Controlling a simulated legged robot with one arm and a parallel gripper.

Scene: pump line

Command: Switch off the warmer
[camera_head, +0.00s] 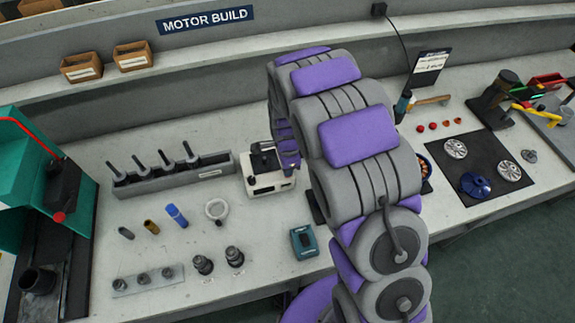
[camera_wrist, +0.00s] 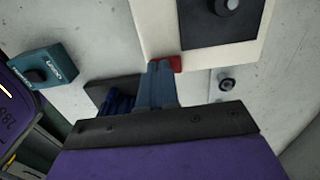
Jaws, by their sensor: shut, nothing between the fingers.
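The warmer (camera_head: 268,184) is a cream box with a dark top on the bench, left of my arm in the head view. In the wrist view its cream case (camera_wrist: 152,28) and dark plate fill the upper middle. A red switch (camera_wrist: 174,63) sits at the case's lower edge. My gripper (camera_wrist: 160,68) is shut and empty. Its blue-grey fingertips are at the red switch and overlap its left part. I cannot tell whether they touch it or which way the switch is set. In the head view my arm hides the fingertips.
A teal box with a dark button (camera_head: 304,242) stands near the front edge; it also shows in the wrist view (camera_wrist: 45,77). A rack of upright tools (camera_head: 170,172) and loose parts lie left of the warmer. A black mat (camera_head: 478,168) with motor parts lies right of my arm.

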